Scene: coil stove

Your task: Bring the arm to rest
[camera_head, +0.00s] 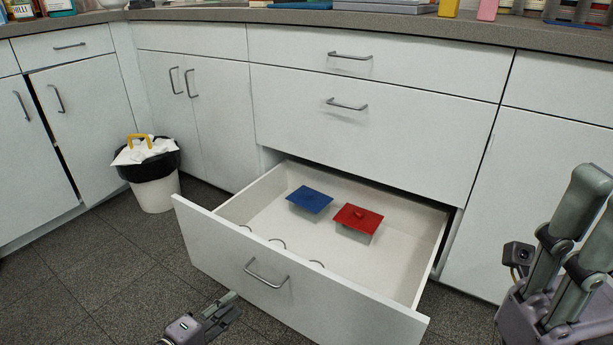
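My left gripper (222,306) is low in the head view, in front of the open drawer and left of its handle. Nothing shows between its fingers, and their gap is too small to judge. My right arm (545,300) stands at the right edge, right of the drawer, with large grey links pointing up and a small dark camera beside them.
An open white drawer (235,258) juts out from the cabinets. Inside lie a blue square lid (310,199) and a red square lid (358,218). A bin (155,193) with a black liner stands at left. The counter (420,27) runs along the back.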

